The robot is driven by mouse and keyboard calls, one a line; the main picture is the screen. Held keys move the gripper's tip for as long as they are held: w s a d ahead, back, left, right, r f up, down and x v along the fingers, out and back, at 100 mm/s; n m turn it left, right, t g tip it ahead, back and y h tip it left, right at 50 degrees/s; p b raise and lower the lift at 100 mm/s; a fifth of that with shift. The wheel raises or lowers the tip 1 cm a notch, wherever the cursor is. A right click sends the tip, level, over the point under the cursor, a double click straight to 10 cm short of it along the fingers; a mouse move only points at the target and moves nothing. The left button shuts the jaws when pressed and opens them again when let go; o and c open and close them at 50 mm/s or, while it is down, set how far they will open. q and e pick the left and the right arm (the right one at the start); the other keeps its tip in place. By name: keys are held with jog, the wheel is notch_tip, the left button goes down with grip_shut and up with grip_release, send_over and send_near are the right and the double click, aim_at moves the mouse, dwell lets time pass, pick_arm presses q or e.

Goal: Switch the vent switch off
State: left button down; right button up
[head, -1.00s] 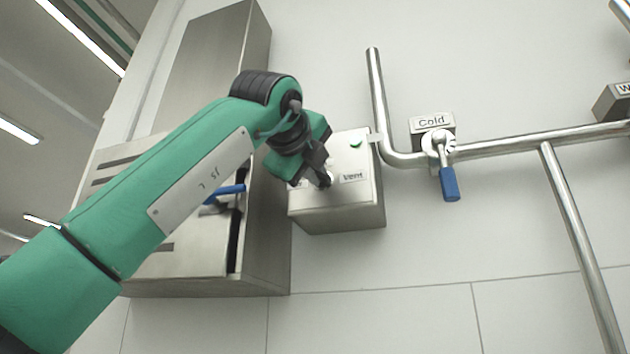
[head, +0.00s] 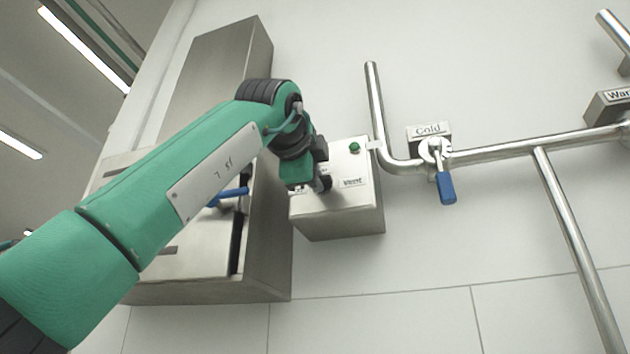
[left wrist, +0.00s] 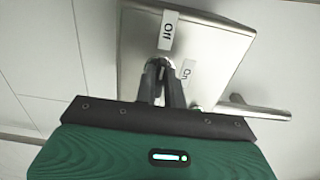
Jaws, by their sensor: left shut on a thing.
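The vent box (head: 340,215) is a steel box on the wall, with a "Vent" label (head: 353,182) and a green lamp (head: 354,147) on its face. My left gripper (head: 326,183) is at the box face, left of the label. In the left wrist view the left gripper (left wrist: 161,76) is shut at the switch, between the "Off" label (left wrist: 168,30) and the "On" label (left wrist: 187,70). The vent switch itself is mostly hidden by the fingers, so its position cannot be told. My right gripper is not in view.
A large steel cabinet (head: 265,240) with a blue handle (head: 230,196) stands left of the box, behind my arm. A pipe (head: 376,110) runs close to the box's right side. The cold valve's blue lever (head: 446,188) hangs further right.

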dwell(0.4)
pick_arm(q)
jog(key=c, duration=1.5)
grip_release()
jog(key=shift+a, duration=0.1)
